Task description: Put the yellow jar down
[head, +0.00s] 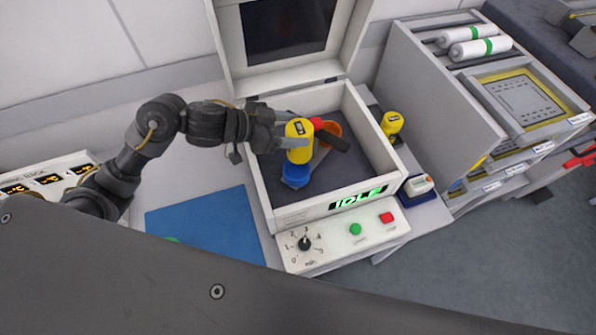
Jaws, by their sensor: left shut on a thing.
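The yellow jar (299,141) with a dark label is at the end of my left arm, over the open box of the machine. My left gripper (283,133) is shut on it from the left side. A blue round thing (294,176) shows just below the jar; I cannot tell whether the jar touches it. A second yellow jar (392,122) with a dark label stands on the ledge right of the box. My right gripper is not in view.
The box (392,174) has its lid (229,45) raised and a display reading IDLE. An orange round thing (330,128) and a dark bar lie close right of the held jar. A blue mat (200,222) lies left. A blue-and-white container (418,186) stands right. Trolleys (430,75) stand beyond.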

